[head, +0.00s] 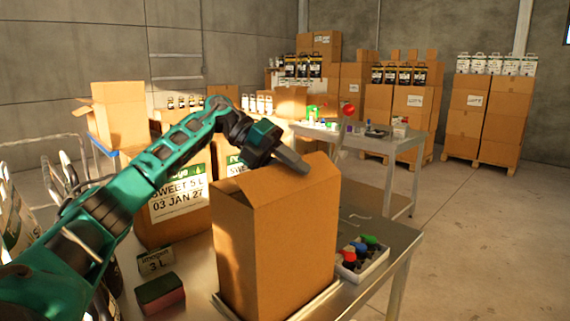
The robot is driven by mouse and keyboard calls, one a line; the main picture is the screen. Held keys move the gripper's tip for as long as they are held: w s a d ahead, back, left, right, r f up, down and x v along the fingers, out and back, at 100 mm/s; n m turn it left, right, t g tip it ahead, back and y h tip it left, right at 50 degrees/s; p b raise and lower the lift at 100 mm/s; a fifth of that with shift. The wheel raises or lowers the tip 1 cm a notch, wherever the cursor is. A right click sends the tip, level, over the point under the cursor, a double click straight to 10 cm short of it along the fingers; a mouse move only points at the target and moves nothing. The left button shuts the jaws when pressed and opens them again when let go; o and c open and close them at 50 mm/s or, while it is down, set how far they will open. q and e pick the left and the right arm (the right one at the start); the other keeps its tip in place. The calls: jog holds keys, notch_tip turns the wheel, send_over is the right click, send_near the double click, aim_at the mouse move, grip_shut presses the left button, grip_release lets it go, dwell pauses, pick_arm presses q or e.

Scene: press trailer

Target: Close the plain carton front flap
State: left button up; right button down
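The plain carton (275,245) is a tall brown box standing upright at the front edge of the metal table. Its top shows flap panels (318,172), with the right part sloping up to a peak at the back. I cannot tell exactly how each flap lies. My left gripper (301,166) reaches over from the left, with its fingers at the top of the carton, over the flaps. The fingers show as one dark block, so any gap between them is hidden. Whether they touch the cardboard is unclear. My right gripper is out of view.
A tray (362,262) of coloured caps sits right of the carton. A printed carton (170,215), a small label block (155,262) and a red-green sponge-like block (160,293) are to the left. A second table (395,150) stands behind. Floor on the right is clear.

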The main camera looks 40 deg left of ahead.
pick_arm(q)
jog(key=v, duration=1.2)
jog(key=shift+s+a+r, duration=0.1)
jog(key=shift+a+r, duration=0.15)
jog(key=shift+r, duration=0.05)
